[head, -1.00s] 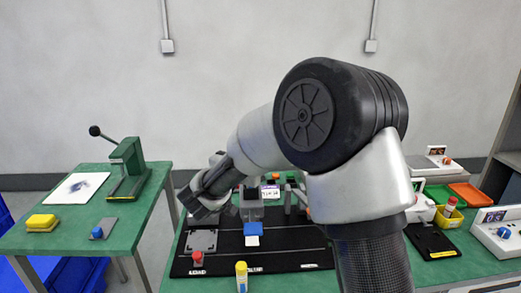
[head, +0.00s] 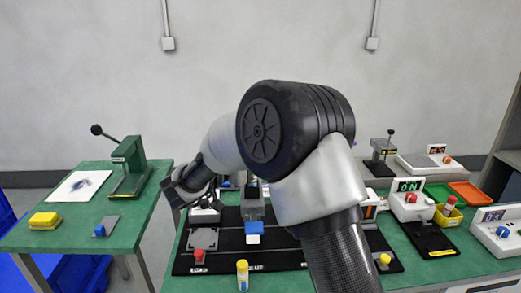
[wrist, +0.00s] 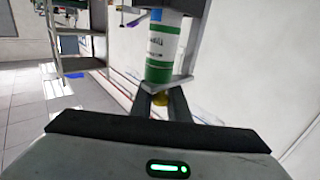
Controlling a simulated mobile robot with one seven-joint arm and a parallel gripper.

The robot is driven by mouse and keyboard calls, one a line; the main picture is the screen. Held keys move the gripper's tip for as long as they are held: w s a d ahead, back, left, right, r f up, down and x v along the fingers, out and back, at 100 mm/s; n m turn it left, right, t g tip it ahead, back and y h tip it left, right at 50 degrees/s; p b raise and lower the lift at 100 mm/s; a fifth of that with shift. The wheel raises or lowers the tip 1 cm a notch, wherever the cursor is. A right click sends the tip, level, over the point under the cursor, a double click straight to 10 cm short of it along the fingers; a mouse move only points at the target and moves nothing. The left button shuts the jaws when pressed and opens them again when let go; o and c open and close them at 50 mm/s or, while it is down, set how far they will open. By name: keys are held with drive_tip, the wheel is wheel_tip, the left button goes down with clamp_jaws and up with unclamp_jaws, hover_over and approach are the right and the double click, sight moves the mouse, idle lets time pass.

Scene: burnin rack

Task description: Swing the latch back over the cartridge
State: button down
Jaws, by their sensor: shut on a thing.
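A grey plate (wrist: 170,83), apparently the latch, lies just beyond the fingers, at the end of the cartridge. The cartridge (wrist: 160,60) is a green and white cylinder, seen in the wrist view. I cannot tell whether the latch lies fully over it. In the head view my gripper (head: 172,198) is at the left edge of the bench, and the cartridge cannot be made out there.
A black board (head: 225,262) with a red knob and a blue block lies under my arm. A yellow-capped bottle (head: 242,276) stands at its front. A side table (head: 60,215) with a green press (head: 128,165) is at the left. Several devices stand at the right.

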drive_tip(key=c, duration=1.7)
unclamp_jaws()
drive_tip(key=p+v, duration=0.1)
drive_tip(key=v, duration=1.6)
drive_tip(key=shift+s+a+r, duration=0.1)
drive_tip(key=shift+s+a, duration=0.05)
